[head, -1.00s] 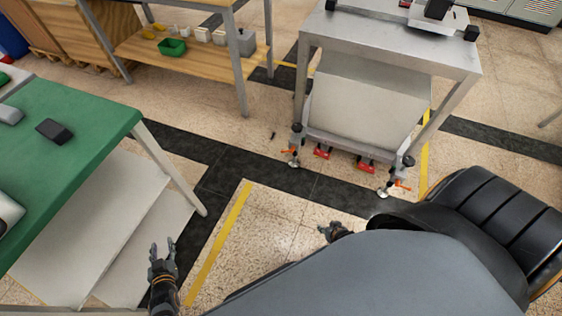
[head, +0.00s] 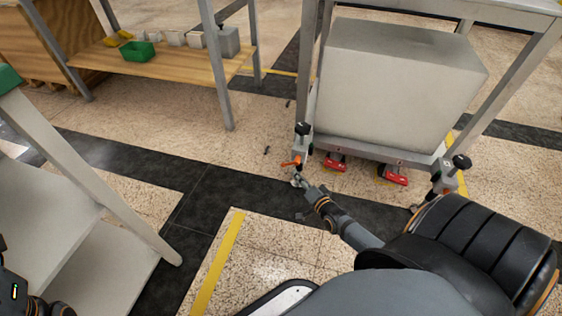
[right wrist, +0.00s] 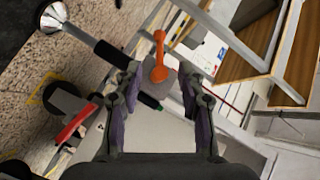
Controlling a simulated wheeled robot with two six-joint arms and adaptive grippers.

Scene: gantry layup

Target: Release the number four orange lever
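An orange lever (head: 291,163) sits on the near left leg clamp of the metal table, below a black knob (head: 302,129). No number is readable on it. My right gripper (head: 304,186) is just below and right of this lever in the head view. In the right wrist view, the orange lever (right wrist: 158,53) stands ahead of and between the fingertips of my open right gripper (right wrist: 159,76). The fingers appear apart from the lever, with nothing held. My left gripper's fingers are out of view; only part of that arm shows at the lower left.
The metal table (head: 513,75) holds a large grey box (head: 400,85) low in its frame. Red pedals (head: 335,162) sit under its lower edge. A wooden-shelf bench (head: 150,65) stands behind left, and a green-topped table (head: 8,78) at left. Floor between them is clear.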

